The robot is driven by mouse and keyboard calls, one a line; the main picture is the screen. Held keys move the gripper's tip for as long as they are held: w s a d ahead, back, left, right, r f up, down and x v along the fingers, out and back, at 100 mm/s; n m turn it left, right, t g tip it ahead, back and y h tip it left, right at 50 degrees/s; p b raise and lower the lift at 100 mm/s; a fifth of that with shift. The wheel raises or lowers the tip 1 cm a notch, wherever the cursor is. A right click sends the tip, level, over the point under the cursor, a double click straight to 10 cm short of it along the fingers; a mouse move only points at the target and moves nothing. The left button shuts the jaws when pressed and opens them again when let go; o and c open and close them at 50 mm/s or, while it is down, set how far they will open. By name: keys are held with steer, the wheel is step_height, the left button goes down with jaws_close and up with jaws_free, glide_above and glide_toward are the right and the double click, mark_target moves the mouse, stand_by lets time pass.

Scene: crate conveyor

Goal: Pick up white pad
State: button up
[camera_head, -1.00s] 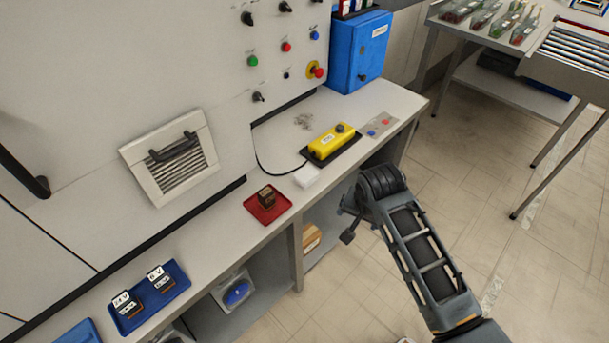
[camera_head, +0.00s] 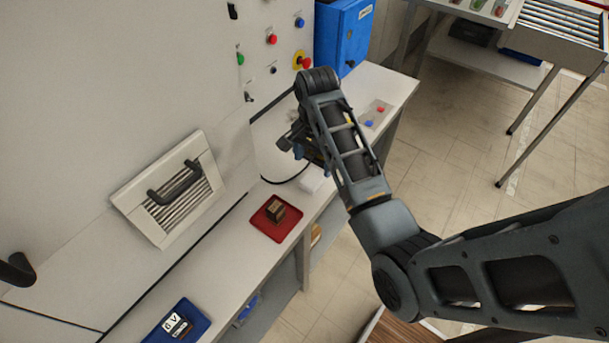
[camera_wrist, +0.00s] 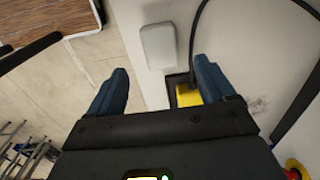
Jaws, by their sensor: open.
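The white pad (camera_head: 312,179) is a small pale block lying on the white bench beside my arm in the head view. In the wrist view the pad (camera_wrist: 158,46) lies flat near the bench edge, ahead of my fingertips and roughly between their lines. My gripper (camera_wrist: 160,82) is open, its two blue fingers apart with nothing between them. It hangs above the bench and does not touch the pad. In the head view my gripper (camera_head: 297,148) is partly hidden by my own arm.
The yellow control box (camera_wrist: 187,95) stands on a dark base by the right finger, with a black cable (camera_wrist: 197,25) curving past the pad. A red tray (camera_head: 276,232) with a brown block (camera_head: 275,211) lies nearby. A blue wall box (camera_head: 342,37) stands behind.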

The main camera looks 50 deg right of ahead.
mark_target(313, 178)
step_height(313, 178, down, 7)
steer(key=shift+f+p, duration=0.15)
steer(key=shift+p, duration=0.2)
steer(key=shift+c, duration=0.4)
steer(key=c, duration=1.1)
steer(key=shift+r, duration=0.4)
steer(key=shift+c, duration=0.6)
steer(key=r, duration=0.3)
steer(key=shift+s+d+r+b, duration=0.1)
steer(key=shift+d+r+b, duration=0.15)
steer(key=shift+r+b, duration=0.1)
steer(key=s+d+r+b, duration=0.1)
steer(key=s+d+r, duration=0.4)
steer(key=d, duration=0.4)
steer(key=shift+s+d+r, duration=0.25)
steer(key=shift+d+r, duration=0.05)
steer(key=shift+r, duration=0.5)
